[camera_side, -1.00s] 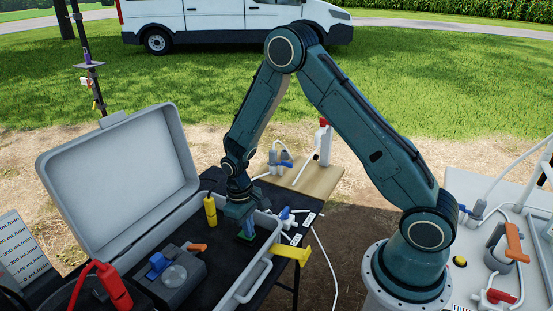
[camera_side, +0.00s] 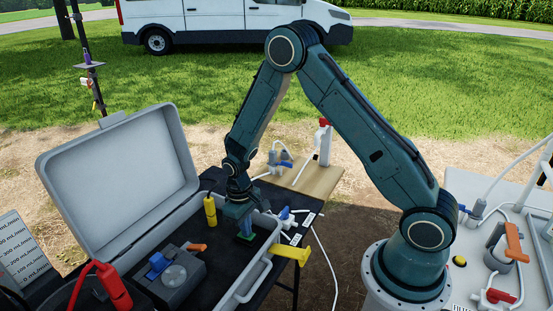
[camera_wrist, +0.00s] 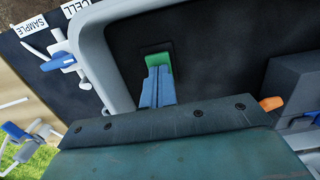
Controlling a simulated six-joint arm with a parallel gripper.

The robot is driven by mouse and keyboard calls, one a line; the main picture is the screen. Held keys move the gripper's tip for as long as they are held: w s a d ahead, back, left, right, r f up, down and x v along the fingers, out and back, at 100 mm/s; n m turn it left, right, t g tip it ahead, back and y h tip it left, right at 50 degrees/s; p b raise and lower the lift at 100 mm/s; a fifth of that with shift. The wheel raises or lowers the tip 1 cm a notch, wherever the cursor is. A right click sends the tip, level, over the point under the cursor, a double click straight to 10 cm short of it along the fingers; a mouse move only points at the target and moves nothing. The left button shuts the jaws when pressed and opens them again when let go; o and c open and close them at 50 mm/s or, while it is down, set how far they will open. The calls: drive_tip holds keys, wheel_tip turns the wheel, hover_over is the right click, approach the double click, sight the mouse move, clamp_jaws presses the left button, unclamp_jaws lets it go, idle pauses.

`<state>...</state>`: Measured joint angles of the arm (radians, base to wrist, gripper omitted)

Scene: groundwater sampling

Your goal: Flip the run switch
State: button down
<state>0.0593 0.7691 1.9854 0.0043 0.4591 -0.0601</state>
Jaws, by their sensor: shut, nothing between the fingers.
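The run switch appears to be the small green part in a dark frame inside the open grey case (camera_side: 180,150). The green switch (camera_wrist: 157,61) shows just beyond my fingertips in the wrist view, and it also shows below the gripper in the side view (camera_side: 246,237). My gripper (camera_side: 242,222) points down into the case near its right wall. Its blue fingers (camera_wrist: 156,76) are shut with nothing between them, and their tips are at the switch's near edge. They partly cover the switch, and I cannot tell whether they press on it.
A yellow cylinder (camera_side: 210,209) stands just left of my gripper in the case. A dark grey box with a blue part (camera_side: 158,265) and a red bottle (camera_side: 114,287) are further left. The case wall and yellow latch (camera_side: 290,254) lie to the right, with blue-handled valve fittings (camera_wrist: 58,63) outside.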

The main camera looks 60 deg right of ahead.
drive_tip(key=shift+w+f, duration=0.15)
drive_tip(key=shift+w, duration=0.25)
drive_tip(key=shift+r, duration=0.3)
wheel_tip(320, 180, up, 14)
drive_tip(key=shift+w+f, duration=0.15)
drive_tip(key=shift+w, duration=0.05)
idle(0.4)
drive_tip(key=shift+w, duration=0.15)
drive_tip(key=shift+w+d+g, duration=0.1)
drive_tip(key=shift+w+g, duration=0.25)
drive_tip(key=shift+g, duration=0.35)
idle(0.3)
drive_tip(key=s+f, duration=0.1)
drive_tip(key=f, duration=0.8)
drive_tip(key=s+f, duration=0.1)
drive_tip(key=f, duration=0.3)
drive_tip(key=shift+s+f, duration=0.35)
